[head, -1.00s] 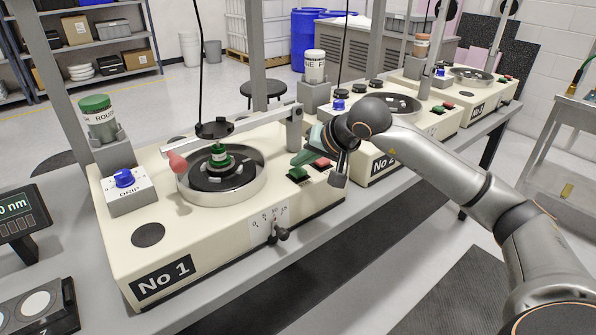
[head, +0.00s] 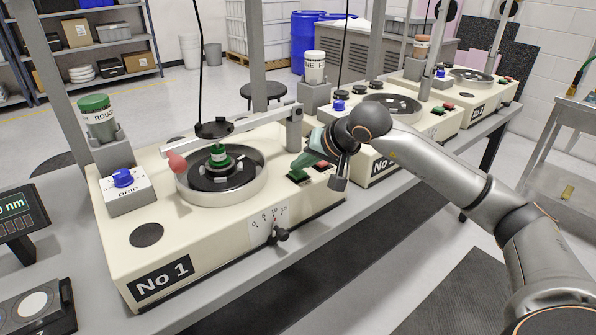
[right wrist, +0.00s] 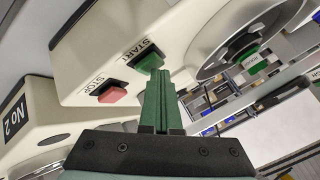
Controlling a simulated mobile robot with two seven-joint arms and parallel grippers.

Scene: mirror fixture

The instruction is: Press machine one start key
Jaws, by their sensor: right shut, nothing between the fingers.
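Machine No 1 (head: 125,265) is a cream polishing machine with a round bowl. Its green START key (head: 298,176) and red STOP key (head: 323,165) sit on its right end. My right gripper (head: 298,162) is shut and empty, its green fingers beside and above the START key. In the right wrist view the finger tips (right wrist: 157,74) lie in front of the lower edge of the green START key (right wrist: 149,62). The red STOP key (right wrist: 112,95) is to the left of the fingers. I cannot tell whether the fingers touch the key. My left gripper is not in view.
A metal post (head: 293,132) stands close to the gripper. Machine No 2 (head: 383,163) is just behind my right wrist. A lever (head: 281,235) sticks out in front.

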